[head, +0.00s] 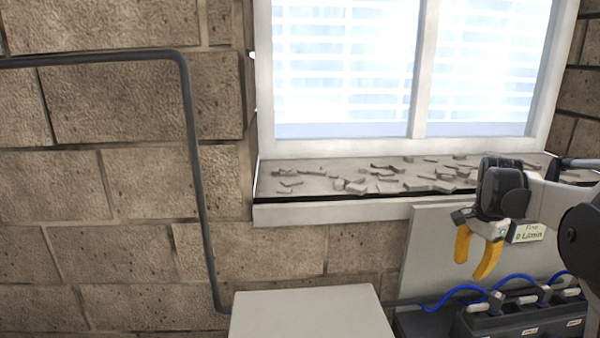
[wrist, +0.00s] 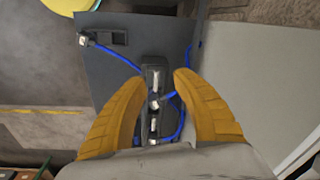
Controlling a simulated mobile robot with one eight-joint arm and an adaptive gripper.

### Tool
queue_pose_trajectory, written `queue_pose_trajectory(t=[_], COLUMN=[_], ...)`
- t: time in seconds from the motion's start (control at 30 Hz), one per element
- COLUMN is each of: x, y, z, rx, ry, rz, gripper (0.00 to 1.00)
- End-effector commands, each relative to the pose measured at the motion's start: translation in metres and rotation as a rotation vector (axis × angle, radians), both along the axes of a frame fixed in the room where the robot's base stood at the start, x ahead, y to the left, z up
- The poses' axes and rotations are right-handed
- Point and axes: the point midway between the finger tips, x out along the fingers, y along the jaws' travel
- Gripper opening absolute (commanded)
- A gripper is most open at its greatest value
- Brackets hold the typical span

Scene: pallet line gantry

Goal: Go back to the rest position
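My gripper (head: 471,268) hangs at the right of the head view, its yellow fingers pointing down above a dark block unit (head: 525,325) with blue cables. In the wrist view my gripper (wrist: 160,77) has its two fingers spread apart. Nothing is held between them. The dark unit's row of grey connectors (wrist: 154,100) shows below and beyond the gap, apart from the fingers as far as I can tell.
A pale panel (head: 425,250) with a flow label (head: 529,233) stands behind the gripper. A window sill (head: 330,183) strewn with flat fragments is close above. A grey box top (head: 310,312) lies left. A dark pipe (head: 190,130) runs along the brick wall.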

Motion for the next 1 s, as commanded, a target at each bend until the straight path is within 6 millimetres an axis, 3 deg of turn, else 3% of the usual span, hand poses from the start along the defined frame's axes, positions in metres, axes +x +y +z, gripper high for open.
queue_pose_trajectory(t=[0.03, 0.23, 0.5, 0.7, 0.8, 1.0], x=[-0.009, -0.049, -0.124, -0.18, -0.198, -0.214], y=[0.026, 0.111, 0.206, 0.255, 0.269, 0.281], z=[0.008, 0.029, 0.019, -0.012, -0.027, -0.042], rx=[-0.017, -0.099, -0.229, -0.332, -0.374, -0.415], ry=[-0.022, -0.124, -0.262, -0.357, -0.393, -0.425], rz=[0.074, 0.384, 0.791, 1.06, 1.154, 1.241], gripper=[0.34, 0.34, 0.34, 0.34, 0.34, 0.34])
